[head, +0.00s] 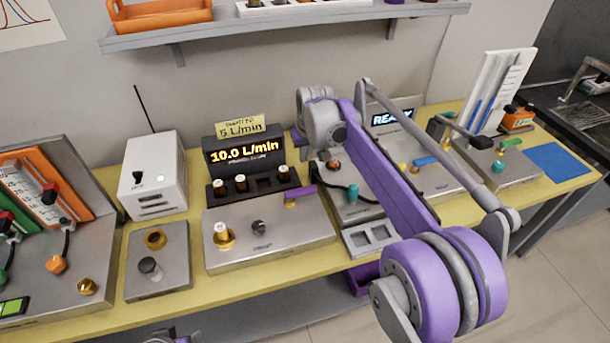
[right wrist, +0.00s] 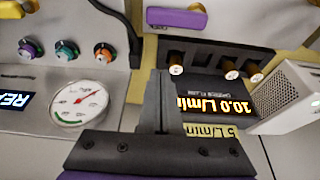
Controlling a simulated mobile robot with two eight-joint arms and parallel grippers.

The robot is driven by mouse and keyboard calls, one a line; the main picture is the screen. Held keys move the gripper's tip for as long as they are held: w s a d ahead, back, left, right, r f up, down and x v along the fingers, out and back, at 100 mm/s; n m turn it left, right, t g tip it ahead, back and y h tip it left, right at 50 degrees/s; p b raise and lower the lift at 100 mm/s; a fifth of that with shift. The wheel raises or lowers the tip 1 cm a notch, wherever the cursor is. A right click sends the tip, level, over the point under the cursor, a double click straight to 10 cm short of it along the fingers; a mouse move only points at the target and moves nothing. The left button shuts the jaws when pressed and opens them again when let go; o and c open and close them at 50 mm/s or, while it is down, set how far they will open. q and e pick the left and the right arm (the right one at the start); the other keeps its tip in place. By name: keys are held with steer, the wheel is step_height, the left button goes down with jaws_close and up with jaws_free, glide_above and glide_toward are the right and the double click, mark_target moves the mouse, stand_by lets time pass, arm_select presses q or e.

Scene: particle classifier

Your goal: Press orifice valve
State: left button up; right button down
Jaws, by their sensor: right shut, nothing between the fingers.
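A steel plate (head: 268,240) stands in front of the 10.0 L/min display (head: 243,151). A purple-handled valve (head: 301,193) sits at its back right corner. The purple handle also shows at the top of the right wrist view (right wrist: 177,19). A brass fitting with a pale top (head: 223,235) and a grey knob (head: 259,228) are on the same plate. I cannot read a label naming the orifice valve. My right gripper (right wrist: 163,76) is shut and empty, apart from the purple handle; its fingertips are mostly hidden in the head view. My left gripper is not clearly in view.
A black rack (head: 253,185) with several pale-capped cylinders stands between plate and display. A white box (head: 154,178) is on the left. Right of the plate is a panel with a gauge (right wrist: 80,104) and coloured knobs. A shelf (head: 285,22) overhangs the back.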

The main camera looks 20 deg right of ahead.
mark_target(301, 194)
step_height(301, 194, down, 9)
steer(key=shift+w+f, duration=0.15)
steer(key=shift+s, duration=0.45)
